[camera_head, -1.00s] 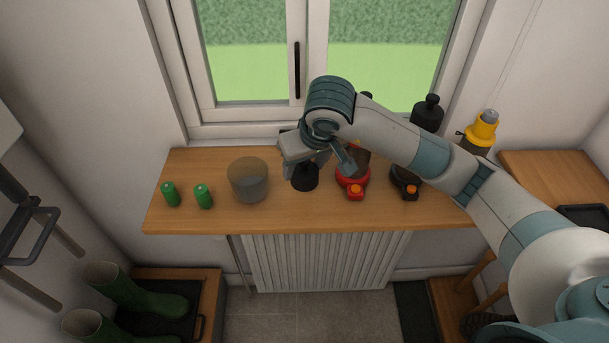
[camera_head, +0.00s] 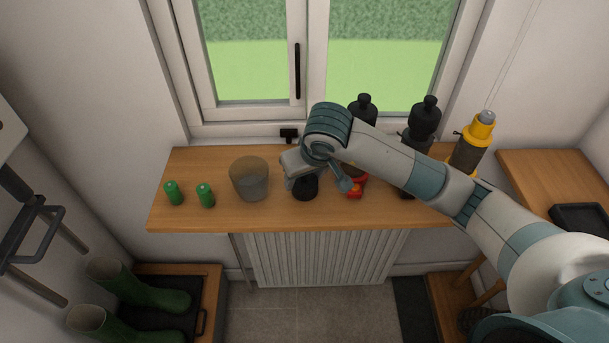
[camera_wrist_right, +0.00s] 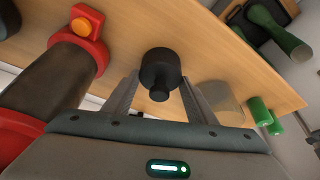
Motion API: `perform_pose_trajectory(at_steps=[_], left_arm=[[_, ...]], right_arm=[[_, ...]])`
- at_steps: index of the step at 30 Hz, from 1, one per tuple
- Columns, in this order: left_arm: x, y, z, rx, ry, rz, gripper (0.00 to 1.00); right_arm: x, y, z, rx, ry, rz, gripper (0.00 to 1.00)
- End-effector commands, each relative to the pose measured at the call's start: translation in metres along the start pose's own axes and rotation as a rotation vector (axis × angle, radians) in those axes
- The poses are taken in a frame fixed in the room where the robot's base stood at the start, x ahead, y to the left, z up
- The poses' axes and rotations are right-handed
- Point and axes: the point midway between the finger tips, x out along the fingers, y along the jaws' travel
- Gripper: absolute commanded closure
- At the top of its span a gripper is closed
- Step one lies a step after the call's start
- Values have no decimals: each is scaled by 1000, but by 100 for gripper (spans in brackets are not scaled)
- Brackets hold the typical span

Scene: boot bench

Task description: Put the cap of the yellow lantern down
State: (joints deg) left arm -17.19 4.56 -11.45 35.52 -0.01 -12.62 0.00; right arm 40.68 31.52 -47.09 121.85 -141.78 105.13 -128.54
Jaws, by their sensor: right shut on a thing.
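The yellow lantern (camera_head: 481,131) stands at the right end of the bench, its top a bare silvery tip with no black cap on it. My right gripper (camera_head: 302,180) is shut on a black cap (camera_head: 306,188), over the middle of the bench. In the right wrist view the black cap (camera_wrist_right: 160,70) sits between the two fingertips (camera_wrist_right: 158,85), its narrow knob towards me. It is at or very close to the wooden top; I cannot tell whether it touches. My left gripper is not in view.
A translucent bin (camera_head: 249,182) stands just left of the cap, with two green cylinders (camera_head: 205,195) further left. A red lantern (camera_head: 357,188) and a black lantern (camera_head: 424,118) stand to the right, partly behind my arm. The bench front (camera_head: 250,217) is clear.

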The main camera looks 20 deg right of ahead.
Motion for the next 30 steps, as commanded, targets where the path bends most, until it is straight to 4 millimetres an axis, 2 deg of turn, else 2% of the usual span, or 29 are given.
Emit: perform_pose_trajectory(at_steps=[3, 4, 6, 22, 30], left_arm=[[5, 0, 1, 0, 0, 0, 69], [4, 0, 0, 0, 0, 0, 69], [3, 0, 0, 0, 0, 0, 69], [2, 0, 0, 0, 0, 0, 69], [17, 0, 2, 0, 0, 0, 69]], right_arm=[[3, 0, 1, -1, 1, 0, 70], [2, 0, 1, 0, 0, 0, 44], [2, 0, 1, 0, 0, 0, 29], [-3, 0, -1, 0, 2, -1, 29], [-34, 0, -1, -1, 6, 0, 29]])
